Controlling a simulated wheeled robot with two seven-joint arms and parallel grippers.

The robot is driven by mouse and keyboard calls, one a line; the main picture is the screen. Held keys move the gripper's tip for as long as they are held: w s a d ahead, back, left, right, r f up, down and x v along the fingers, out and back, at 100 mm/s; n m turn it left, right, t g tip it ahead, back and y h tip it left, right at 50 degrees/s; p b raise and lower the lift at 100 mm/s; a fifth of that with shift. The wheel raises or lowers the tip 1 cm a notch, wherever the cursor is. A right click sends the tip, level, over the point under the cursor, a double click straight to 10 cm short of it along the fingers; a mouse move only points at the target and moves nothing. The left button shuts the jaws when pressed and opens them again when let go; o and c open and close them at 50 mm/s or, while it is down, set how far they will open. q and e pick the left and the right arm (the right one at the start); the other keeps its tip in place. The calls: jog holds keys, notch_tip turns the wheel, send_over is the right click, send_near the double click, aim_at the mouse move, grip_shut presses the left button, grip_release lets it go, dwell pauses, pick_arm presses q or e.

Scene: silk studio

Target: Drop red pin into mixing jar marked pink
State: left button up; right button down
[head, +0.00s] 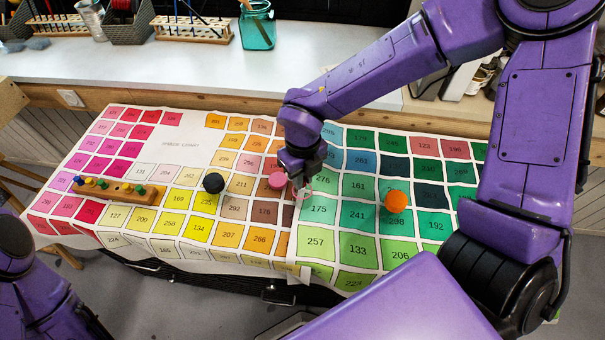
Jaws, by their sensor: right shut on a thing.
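A wooden pin rack (118,192) on the left of the printed cloth holds several pins with blue, yellow and green heads; I see no red head in it. A round pink thing (277,180), which looks like the pink jar from above, stands mid-table. My right gripper (303,187) points down just right of it, partly overlapping it in the view. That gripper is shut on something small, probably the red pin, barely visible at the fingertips. I cannot tell its exact height. Of my left arm only purple links show at the lower left.
A black round thing (213,183) stands left of the pink one, and an orange one (396,201) stands to the right. A numbered colour chart cloth (180,145) covers the table. Behind, a white counter (180,66) holds a teal jar (257,28) and racks. The front middle is clear.

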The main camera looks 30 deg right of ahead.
jog(key=shift+f, duration=0.15)
dwell(0.7)
jog(key=c, duration=1)
grip_release()
notch_tip(320, 180, up, 10)
jog(key=shift+r, duration=0.25)
